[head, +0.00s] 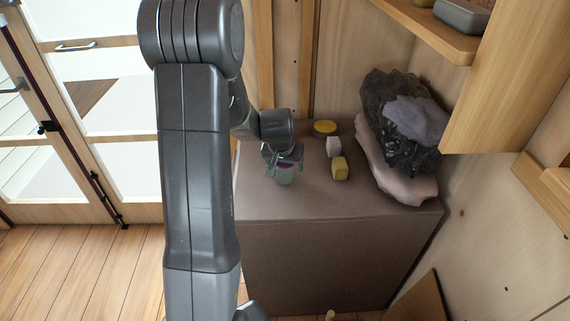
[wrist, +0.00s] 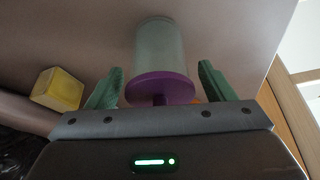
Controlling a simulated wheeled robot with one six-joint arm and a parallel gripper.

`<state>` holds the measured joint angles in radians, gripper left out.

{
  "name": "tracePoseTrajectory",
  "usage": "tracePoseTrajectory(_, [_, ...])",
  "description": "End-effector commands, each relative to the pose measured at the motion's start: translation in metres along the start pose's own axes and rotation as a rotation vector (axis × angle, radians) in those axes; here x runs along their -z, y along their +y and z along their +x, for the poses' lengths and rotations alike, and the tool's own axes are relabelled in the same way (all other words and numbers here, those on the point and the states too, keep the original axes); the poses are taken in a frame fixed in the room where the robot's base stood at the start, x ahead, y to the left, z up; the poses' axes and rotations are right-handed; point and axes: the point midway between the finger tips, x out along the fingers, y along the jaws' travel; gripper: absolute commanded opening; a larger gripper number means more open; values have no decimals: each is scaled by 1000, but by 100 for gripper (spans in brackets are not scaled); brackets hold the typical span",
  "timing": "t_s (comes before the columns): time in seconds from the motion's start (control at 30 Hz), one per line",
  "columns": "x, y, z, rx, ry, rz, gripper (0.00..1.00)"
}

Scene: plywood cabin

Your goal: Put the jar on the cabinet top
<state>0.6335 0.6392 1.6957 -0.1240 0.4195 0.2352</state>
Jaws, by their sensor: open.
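The jar (head: 285,178) is pale green and see-through with a purple lid, and it stands upright on the brown cabinet top (head: 300,203) near its left side. In the wrist view the jar (wrist: 160,48) shows with its purple lid towards me. My gripper (head: 284,157) is above the jar in the head view and partly hides its lid. In the wrist view my gripper's green fingers (wrist: 160,72) are apart, one on each side of the jar, with gaps between them and it.
A wooden shelf (head: 430,30) overhangs. The front of the top is clear.

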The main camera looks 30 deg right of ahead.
Motion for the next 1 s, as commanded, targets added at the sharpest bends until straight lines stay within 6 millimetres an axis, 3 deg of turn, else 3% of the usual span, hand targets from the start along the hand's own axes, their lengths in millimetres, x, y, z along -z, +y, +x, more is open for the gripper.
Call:
tracePoseTrajectory(0.27, [2,0,-14,1,4,0,76])
tracePoseTrajectory(0.7, [2,0,-95,1,4,-1,76])
tracePoseTrajectory(1.0, [1,0,-121,0,1,-1,76])
